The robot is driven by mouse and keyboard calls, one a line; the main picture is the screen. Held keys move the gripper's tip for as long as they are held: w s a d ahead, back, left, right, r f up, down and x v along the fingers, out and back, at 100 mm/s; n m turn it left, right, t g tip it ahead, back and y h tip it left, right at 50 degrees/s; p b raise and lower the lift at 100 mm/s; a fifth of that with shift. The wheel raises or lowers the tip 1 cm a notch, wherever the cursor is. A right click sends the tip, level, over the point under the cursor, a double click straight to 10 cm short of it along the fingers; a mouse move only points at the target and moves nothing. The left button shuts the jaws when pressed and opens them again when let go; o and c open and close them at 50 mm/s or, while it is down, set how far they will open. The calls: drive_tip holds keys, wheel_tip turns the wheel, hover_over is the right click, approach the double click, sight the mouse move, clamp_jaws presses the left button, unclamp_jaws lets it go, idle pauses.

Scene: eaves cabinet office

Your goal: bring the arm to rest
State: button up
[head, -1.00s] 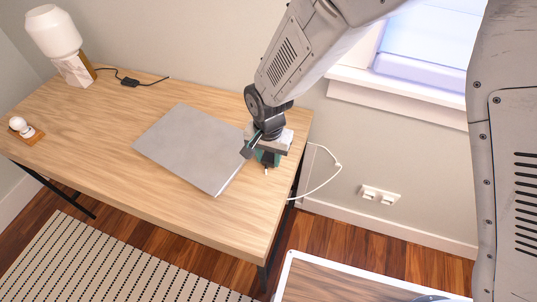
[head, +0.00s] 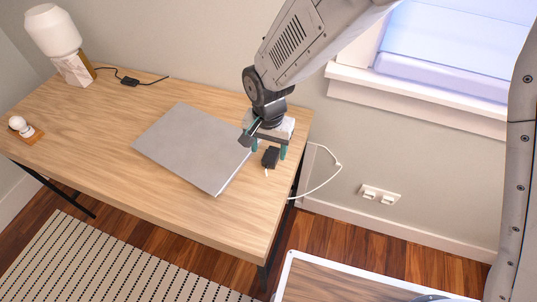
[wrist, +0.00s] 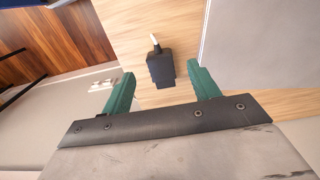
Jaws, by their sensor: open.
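My gripper (head: 268,150) is open above the right end of the wooden desk, with its green fingers spread apart. In the wrist view, my gripper (wrist: 160,74) has nothing between its fingers at their height. A small black block (head: 270,157) with a white tip lies on the desk below it. In the wrist view the black block (wrist: 161,69) shows in the gap between the fingers, apart from both. My arm reaches down from the top of the head view.
A flat grey laptop-like slab (head: 190,145) lies left of my gripper on the desk (head: 100,120). A lamp (head: 52,32) and a small bulb-like item (head: 20,125) stand far left. A white cable (head: 325,182) hangs off the right edge, near a wall outlet (head: 380,195).

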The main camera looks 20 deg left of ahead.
drive_tip(key=shift+r, duration=1.6)
drive_tip(key=shift+s+d+n, duration=0.1)
drive_tip(key=shift+n, duration=0.2)
drive_tip(key=s+d+r, duration=0.5)
drive_tip(key=d+r, duration=0.2)
drive_tip(key=d, duration=0.6)
drive_tip(key=s+d+r+t, duration=0.1)
drive_tip(key=s+d+r, duration=0.3)
drive_tip(key=d, duration=0.9)
drive_tip(key=s+d+r, duration=0.5)
drive_tip(key=d+r, duration=0.6)
drive_tip(key=d, duration=0.3)
drive_tip(key=shift+s, duration=0.3)
